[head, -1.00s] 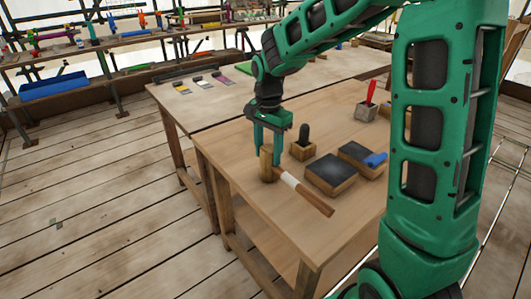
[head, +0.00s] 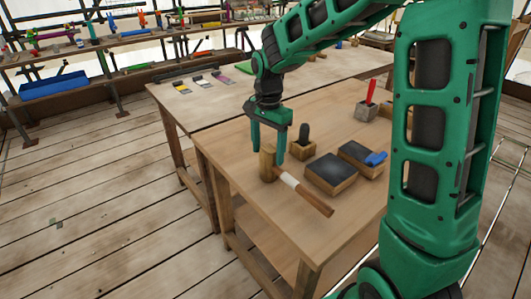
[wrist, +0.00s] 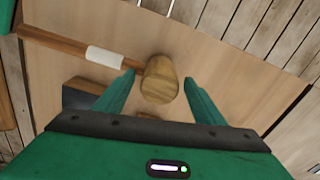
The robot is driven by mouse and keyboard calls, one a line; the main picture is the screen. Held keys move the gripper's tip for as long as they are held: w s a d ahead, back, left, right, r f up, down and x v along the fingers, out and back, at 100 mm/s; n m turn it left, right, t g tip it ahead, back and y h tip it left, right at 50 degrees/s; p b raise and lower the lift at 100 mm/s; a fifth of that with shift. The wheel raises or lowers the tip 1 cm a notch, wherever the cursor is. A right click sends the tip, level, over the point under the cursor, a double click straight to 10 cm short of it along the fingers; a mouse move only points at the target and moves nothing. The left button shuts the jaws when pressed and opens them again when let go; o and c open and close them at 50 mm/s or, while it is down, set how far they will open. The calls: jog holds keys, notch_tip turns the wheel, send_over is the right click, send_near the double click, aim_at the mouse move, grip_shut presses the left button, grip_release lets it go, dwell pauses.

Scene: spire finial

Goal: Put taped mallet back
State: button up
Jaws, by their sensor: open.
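The taped mallet has a pale wooden head (head: 266,165) and a brown handle (head: 315,203) with a white tape band (head: 288,180). It rests on the near wooden table (head: 245,185), head near the left edge, handle running right and toward the camera. My gripper (head: 268,150) is open at the mallet head, with its fingers apart and pointing down. In the wrist view the head (wrist: 160,80) shows between the two fingertips, with a gap on each side. The handle (wrist: 55,42) runs off to the left there. I cannot tell how far the fingertips reach down around the head.
A small wooden block holder with a dark rounded item (head: 303,140) stands just right of my gripper. Two dark-topped blocks (head: 330,172) lie beyond the handle, one with a blue item (head: 375,158) on it. A holder with a red handle (head: 370,92) stands farther back.

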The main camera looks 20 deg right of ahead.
notch_tip(320, 180, up, 11)
jog(key=s+d+f+n, duration=0.1)
jog(key=s+d+n, duration=0.2)
jog(key=s+d, duration=1.1)
jog(key=s+d+f+n, duration=0.1)
jog(key=s+f, duration=0.2)
jog(key=s, duration=0.5)
jog(key=s+d+f+n, duration=0.1)
jog(key=s+d+f, duration=0.1)
jog(key=s, duration=0.7)
jog(key=shift+s+d+f+n, duration=0.2)
jog(key=shift+f+n, duration=0.2)
jog(key=shift+f, duration=0.15)
jog(key=shift+w, duration=0.1)
